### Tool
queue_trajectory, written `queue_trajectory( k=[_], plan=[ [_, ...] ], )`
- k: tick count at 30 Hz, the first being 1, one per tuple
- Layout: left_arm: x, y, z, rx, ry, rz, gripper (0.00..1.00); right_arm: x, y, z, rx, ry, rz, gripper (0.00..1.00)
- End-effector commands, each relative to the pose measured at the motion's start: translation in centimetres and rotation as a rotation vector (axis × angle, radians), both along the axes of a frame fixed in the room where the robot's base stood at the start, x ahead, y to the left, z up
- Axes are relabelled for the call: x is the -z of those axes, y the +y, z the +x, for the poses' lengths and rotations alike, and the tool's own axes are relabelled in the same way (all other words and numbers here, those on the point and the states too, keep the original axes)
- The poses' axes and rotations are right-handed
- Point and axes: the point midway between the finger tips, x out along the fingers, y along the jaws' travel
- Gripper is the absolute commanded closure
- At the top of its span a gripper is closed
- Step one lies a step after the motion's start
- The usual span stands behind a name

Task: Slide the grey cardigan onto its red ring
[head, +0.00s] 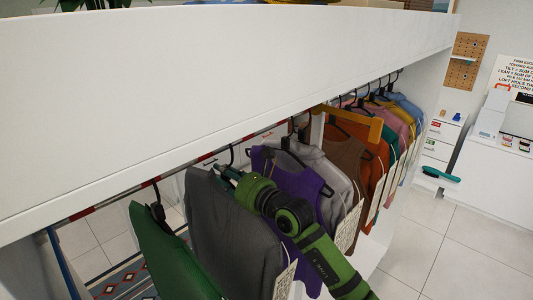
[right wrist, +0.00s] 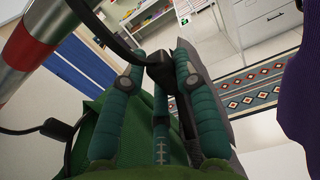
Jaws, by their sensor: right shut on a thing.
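A dark grey garment, which looks like the grey cardigan (head: 225,235), hangs between a green garment (head: 158,250) and a purple vest (head: 297,185). My right gripper (head: 228,173) reaches in from the lower right at its top. In the right wrist view my right gripper (right wrist: 160,85) is shut on a black hanger neck (right wrist: 160,68), with grey cloth behind it. The rail there carries a red band (right wrist: 20,50) beside a white one, left of the gripper. Whether the held hanger's hook sits on the rail is unclear. My left gripper is not in view.
A light grey garment (head: 340,170), a brown one (head: 346,152) and several coloured ones hang farther right. The white wardrobe panel (head: 180,90) hides much of the rail. A patterned rug (head: 128,275) lies on the floor. A wooden hanger-like piece (head: 350,122) stands out.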

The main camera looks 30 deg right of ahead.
Motion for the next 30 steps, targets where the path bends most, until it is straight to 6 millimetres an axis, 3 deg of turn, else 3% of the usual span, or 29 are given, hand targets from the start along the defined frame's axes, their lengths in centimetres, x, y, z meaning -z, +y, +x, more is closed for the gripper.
queue_trajectory(
  k=[24, 25, 26, 27, 30],
  plan=[
    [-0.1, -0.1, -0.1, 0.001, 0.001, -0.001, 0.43, -0.2, 6.0, -2.1, -0.002, -0.003, 0.003, 0.94],
    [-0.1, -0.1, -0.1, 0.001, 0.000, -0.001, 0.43, -0.2, 5.9, -2.1, 0.000, -0.004, 0.001, 0.62],
    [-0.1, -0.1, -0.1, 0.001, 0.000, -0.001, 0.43, -0.2, 5.9, -2.1, 0.000, -0.003, 0.000, 0.50],
    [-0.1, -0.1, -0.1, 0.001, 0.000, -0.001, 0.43, -0.2, 5.9, -2.1, 0.000, -0.003, 0.000, 0.43],
    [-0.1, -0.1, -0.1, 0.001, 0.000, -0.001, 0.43, -0.1, 5.8, -2.0, 0.000, -0.002, 0.000, 0.43]
  ],
)
